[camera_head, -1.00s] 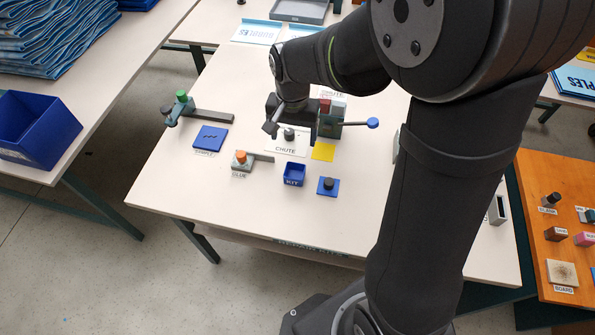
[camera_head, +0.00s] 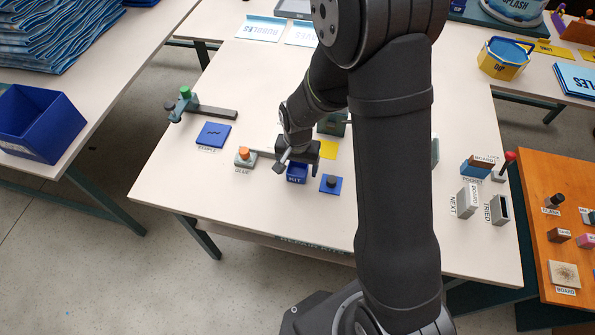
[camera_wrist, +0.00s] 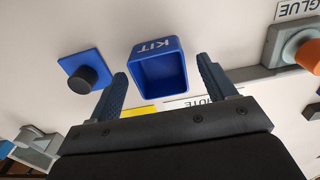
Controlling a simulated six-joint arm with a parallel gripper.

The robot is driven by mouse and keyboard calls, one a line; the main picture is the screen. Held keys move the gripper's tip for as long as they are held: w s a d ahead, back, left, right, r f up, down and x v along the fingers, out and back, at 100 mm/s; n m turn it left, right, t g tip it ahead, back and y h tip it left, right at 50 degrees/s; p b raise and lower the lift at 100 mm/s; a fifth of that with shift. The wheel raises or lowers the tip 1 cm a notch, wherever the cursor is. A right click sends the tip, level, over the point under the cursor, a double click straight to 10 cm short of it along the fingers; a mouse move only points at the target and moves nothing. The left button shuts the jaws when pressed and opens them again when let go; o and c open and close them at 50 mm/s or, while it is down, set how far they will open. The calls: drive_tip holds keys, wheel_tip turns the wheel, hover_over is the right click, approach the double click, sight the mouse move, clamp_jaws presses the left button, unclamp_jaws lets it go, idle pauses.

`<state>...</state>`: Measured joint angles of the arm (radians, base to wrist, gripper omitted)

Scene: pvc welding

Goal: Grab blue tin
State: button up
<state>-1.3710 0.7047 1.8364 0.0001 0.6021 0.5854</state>
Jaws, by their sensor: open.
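The blue tin (camera_head: 297,178) is a small open square box marked KIT, standing on the white table in the head view. In the wrist view the blue tin (camera_wrist: 158,68) shows its hollow inside, which looks empty. My gripper (camera_head: 298,160) is above and just behind the tin in the head view. In the wrist view my gripper (camera_wrist: 163,75) is open, with one finger on each side of the tin and gaps between. I cannot tell the exact height of the fingertips over the tin.
A blue plate with a black knob (camera_head: 331,184) stands close right of the tin. The glue piece with an orange knob (camera_head: 244,156) is to its left. A blue pad (camera_head: 213,134) and a yellow card (camera_head: 328,149) lie nearby. The table front is clear.

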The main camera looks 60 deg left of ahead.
drive_tip(key=shift+f, duration=0.65)
drive_tip(key=shift+c, duration=0.5)
drive_tip(key=c, duration=1)
drive_tip(key=shift+o, duration=0.2)
drive_tip(key=shift+r, duration=0.15)
